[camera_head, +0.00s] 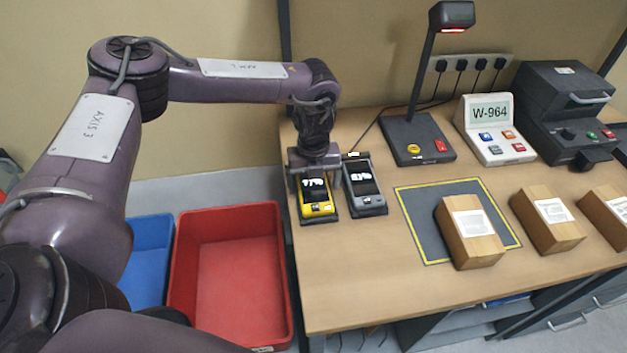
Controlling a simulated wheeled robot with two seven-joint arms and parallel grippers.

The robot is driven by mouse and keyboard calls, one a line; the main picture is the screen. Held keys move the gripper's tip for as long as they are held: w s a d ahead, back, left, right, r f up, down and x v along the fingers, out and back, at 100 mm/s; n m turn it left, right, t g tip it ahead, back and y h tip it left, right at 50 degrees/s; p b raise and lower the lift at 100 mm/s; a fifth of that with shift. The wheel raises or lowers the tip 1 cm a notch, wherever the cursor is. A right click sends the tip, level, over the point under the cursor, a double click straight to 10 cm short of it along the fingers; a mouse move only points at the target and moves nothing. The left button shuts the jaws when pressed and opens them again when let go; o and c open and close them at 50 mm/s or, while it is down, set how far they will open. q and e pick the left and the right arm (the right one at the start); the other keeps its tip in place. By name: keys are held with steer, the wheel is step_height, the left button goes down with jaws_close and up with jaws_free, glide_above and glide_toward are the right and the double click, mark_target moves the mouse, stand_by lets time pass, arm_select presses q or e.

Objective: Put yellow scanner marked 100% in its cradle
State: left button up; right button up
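A yellow scanner (318,209) with a dark screen is at the left end of the table, in or just over a dark cradle (320,221). The white marking on its screen is too small to read surely. A grey scanner (366,198) sits in another dark cradle right beside it. My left gripper (316,180) points down at the yellow scanner's far end, with one finger on each side of it. I cannot tell whether the fingers press on it. The gripper hides the scanner's far end. My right gripper is not in view.
A lamp stand (418,140), a W-964 display unit (493,130) and a dark machine (565,110) stand along the back. Several labelled boxes (482,250) are at the right, one on a yellow-edged mat (421,220). Red (184,270) and blue bins (150,262) stand left of the table.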

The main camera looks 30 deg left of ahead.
mark_target(314, 185)
arm_select(q)
steer(key=shift+r, duration=0.1)
steer(key=shift+r, duration=0.55)
step_height(314, 185, up, 11)
stand_by(0.5)
